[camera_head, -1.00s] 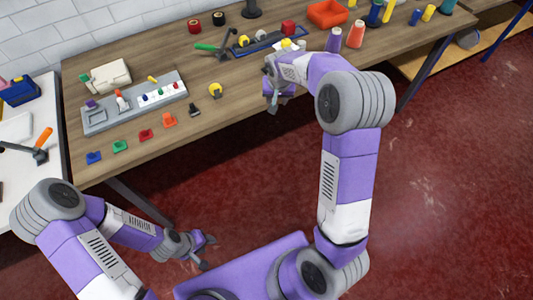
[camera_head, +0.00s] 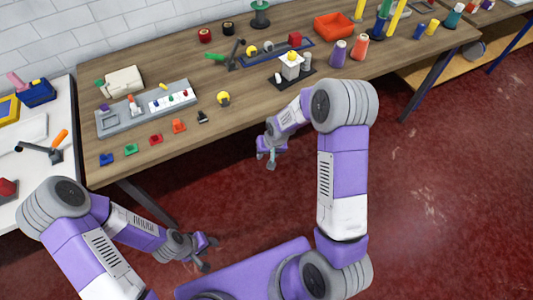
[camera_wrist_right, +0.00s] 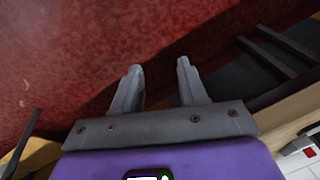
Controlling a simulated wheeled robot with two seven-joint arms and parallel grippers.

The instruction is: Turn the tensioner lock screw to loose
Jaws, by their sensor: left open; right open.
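A yellow and black knob-like piece (camera_head: 223,99) sits further left on the bench. I cannot tell which part is the tensioner lock screw, or how it is turned. My right gripper (camera_head: 270,158) is open and empty in front of the bench's front edge, apart from both pieces. In the right wrist view its two fingers (camera_wrist_right: 158,68) are spread over red floor. My left gripper (camera_head: 209,254) is open and empty, low over the floor near my base.
The wooden bench (camera_head: 255,108) has clear surface along its front. A grey tray (camera_head: 145,110) and several coloured clips stand at left. A green-handled tool (camera_head: 222,60), a blue tray, an orange bin (camera_head: 335,25) and thread cones (camera_head: 360,46) stand behind and to the right.

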